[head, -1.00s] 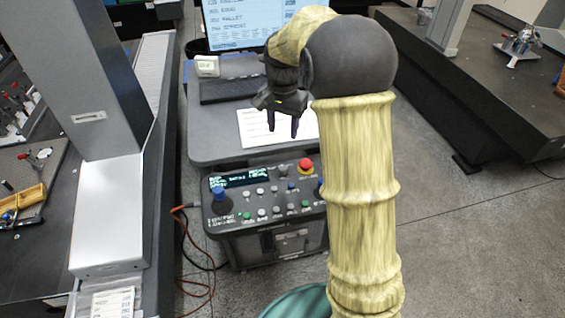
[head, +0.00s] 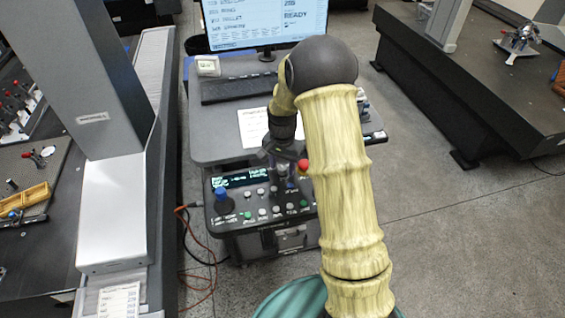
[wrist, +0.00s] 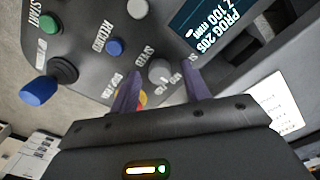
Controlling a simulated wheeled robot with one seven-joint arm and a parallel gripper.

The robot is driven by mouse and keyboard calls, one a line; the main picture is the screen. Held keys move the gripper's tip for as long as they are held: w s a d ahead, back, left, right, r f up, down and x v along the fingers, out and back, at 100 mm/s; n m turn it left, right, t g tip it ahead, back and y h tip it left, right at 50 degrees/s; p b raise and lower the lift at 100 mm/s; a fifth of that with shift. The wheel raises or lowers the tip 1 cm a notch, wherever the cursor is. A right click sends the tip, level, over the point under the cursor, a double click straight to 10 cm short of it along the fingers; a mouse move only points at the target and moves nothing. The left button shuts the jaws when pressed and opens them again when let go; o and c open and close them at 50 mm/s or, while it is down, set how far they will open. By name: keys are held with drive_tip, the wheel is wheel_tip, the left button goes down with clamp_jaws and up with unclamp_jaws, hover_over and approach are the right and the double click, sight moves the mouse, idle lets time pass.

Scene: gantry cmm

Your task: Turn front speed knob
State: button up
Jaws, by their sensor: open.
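The control panel (head: 238,205) stands on the front of the console, with a small display, buttons and joysticks. In the wrist view a round grey knob (wrist: 160,71) lies between the tips of my gripper (wrist: 163,78). My gripper (head: 282,178) is open and points down at the upper middle of the panel in the head view. One purple finger is on each side of the knob. I cannot tell whether they touch it. In the head view my gripper largely hides that spot.
A red emergency button (head: 303,165) sits just right of my gripper. Blue-topped joystick (head: 221,195) stands at the panel's left. A paper sheet (head: 252,130), keyboard (head: 235,88) and monitor (head: 265,22) are behind. Orange cables (head: 207,255) hang left of the console.

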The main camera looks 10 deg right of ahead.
drive_tip(key=c, duration=1)
drive_tip(key=shift+n, duration=0.5)
drive_tip(key=n+b, duration=0.1)
drive_tip(key=n, duration=0.2)
drive_tip(key=shift+n+b, duration=0.3)
drive_tip(key=n, duration=0.5)
drive_tip(key=shift+w+b, duration=0.1)
drive_tip(key=shift+b, duration=0.25)
drive_tip(key=shift+r+n, duration=0.1)
drive_tip(key=shift+n, duration=0.2)
